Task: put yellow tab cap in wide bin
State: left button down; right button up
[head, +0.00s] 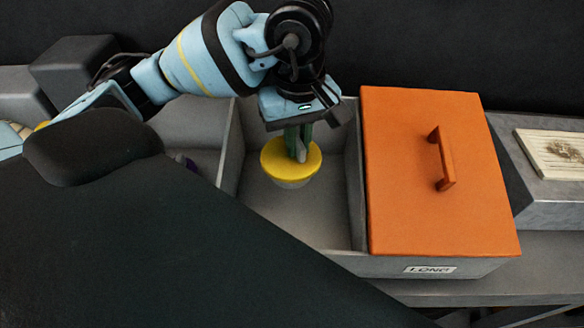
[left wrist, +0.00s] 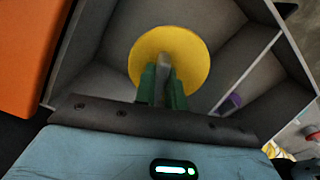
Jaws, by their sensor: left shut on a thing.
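The yellow tab cap (head: 276,163) is a round yellow disc with a paler grey underside; it also shows in the left wrist view (left wrist: 193,50). My left gripper (head: 299,148) is shut on a grey upright tab at its middle, with green fingers (left wrist: 162,82). The cap hangs roughly level inside or just above an open grey bin compartment (head: 265,208). I cannot tell how far it is above the floor. No label for this compartment is visible, as the dark foreground hides part of its front. My right gripper is not in view.
An orange lid (head: 405,185) with a handle (head: 441,158) covers the compartment to the right, labelled LONG (head: 430,269). A purple thing (head: 186,162) lies in the compartment to the left, partly hidden. A pale slatted panel (head: 555,152) lies far right.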

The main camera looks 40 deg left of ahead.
pick_arm(q)
jog(key=shift+f, duration=5)
jog(key=shift+f, duration=0.1)
jog(key=c, duration=1.9)
grip_release()
jog(key=shift+f, duration=0.1)
jog(key=o, duration=0.4)
notch_tip(320, 180, up, 12)
jog(key=shift+r, duration=0.25)
jog(key=shift+s, duration=0.1)
